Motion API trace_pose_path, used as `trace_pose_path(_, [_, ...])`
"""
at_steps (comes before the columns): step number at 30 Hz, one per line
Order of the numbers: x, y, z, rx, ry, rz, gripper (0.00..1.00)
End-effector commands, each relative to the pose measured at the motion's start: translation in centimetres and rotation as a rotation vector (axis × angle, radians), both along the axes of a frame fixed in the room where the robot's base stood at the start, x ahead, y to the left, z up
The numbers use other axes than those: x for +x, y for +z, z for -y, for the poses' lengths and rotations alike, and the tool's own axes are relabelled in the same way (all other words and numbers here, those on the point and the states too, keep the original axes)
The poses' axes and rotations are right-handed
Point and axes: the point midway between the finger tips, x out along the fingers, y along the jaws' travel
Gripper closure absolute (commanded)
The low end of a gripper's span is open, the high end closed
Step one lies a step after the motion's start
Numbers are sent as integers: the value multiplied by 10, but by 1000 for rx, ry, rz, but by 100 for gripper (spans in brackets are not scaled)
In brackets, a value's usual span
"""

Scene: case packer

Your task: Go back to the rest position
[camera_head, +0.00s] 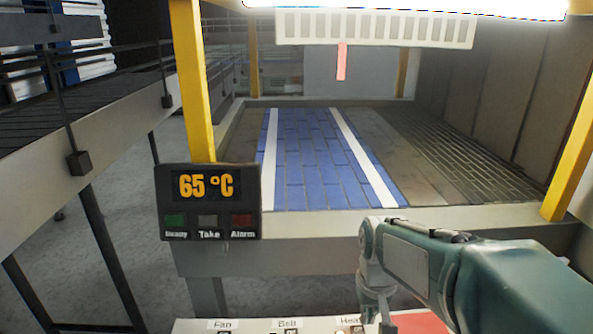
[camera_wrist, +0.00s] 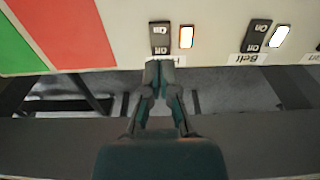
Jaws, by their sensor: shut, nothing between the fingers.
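My gripper (camera_wrist: 160,66) is shut and empty in the wrist view. Its fingertips are at the edge of the pale control panel (camera_wrist: 120,35), just beside a dark rocker switch (camera_wrist: 160,38) and over part of its label. I cannot tell whether they touch the panel. An orange-edged lamp (camera_wrist: 186,37) sits beside that switch. In the head view my arm reaches in from the lower right and bends down over the panel (camera_head: 190,326) near the Heat label, and the gripper shows only in part at the bottom edge.
A Belt switch (camera_wrist: 257,37) and lit lamp (camera_wrist: 280,37) are on the panel. A display (camera_head: 207,201) reads 65 °C above Ready, Take and Alarm lights. A blue conveyor belt (camera_head: 315,160) lies behind, framed by yellow posts (camera_head: 193,80). A railing structure (camera_head: 90,150) stands at left.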

Motion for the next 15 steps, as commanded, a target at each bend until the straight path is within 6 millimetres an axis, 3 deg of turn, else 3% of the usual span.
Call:
trace_pose_path(6, [-35, 33, 0, 0, 0, 124, 100])
trace_pose_path(15, [-83, 60, 0, 0, 0, 289, 100])
